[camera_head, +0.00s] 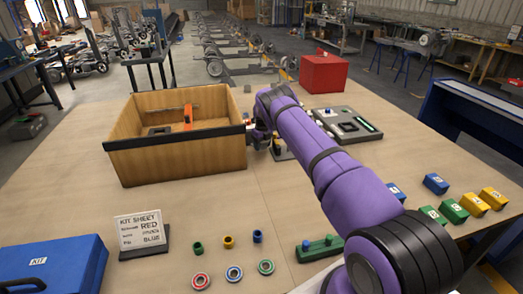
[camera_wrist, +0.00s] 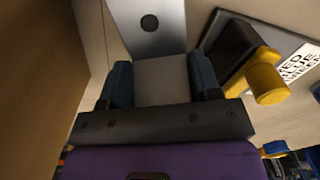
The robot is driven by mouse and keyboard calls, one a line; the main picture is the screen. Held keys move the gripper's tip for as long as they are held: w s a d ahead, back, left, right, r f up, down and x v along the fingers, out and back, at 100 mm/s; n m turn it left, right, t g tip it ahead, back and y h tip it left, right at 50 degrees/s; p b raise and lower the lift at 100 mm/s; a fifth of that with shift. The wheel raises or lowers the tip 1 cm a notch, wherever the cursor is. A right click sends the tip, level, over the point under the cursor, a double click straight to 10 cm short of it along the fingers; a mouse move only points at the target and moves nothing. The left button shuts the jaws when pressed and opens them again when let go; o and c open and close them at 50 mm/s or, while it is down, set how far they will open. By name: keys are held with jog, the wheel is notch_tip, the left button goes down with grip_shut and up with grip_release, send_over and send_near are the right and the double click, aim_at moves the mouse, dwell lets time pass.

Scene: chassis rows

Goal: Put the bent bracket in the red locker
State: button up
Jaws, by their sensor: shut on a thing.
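The bent bracket (camera_wrist: 150,25) is a grey metal plate with a round hole in the wrist view. My gripper (camera_wrist: 162,82) is shut on it, one finger at each side of its pale near part. In the head view my gripper (camera_head: 262,138) is beside the right side of the wooden bin, largely covered by my arm, and I cannot make out the bracket clearly there. The red locker (camera_head: 323,74) is a red box at the back right of the table, beyond my gripper; its opening cannot be made out.
The wooden bin (camera_head: 150,162) holds an orange item (camera_head: 188,117). A grey panel (camera_head: 347,126) lies right of my gripper. A kit sheet (camera_head: 140,230), small coloured parts, a blue case (camera_head: 55,265) and several coloured blocks line the front. The table between bin and locker is fairly clear.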

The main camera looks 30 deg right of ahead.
aim_at(262, 149)
jog(key=shift+w+d, duration=0.1)
jog(key=shift+w, duration=0.4)
jog(key=shift+w+f, duration=0.1)
jog(key=shift+f, duration=1.7)
jog(key=shift+f, duration=0.15)
jog(key=o, duration=0.7)
jog(key=shift+o, duration=0.2)
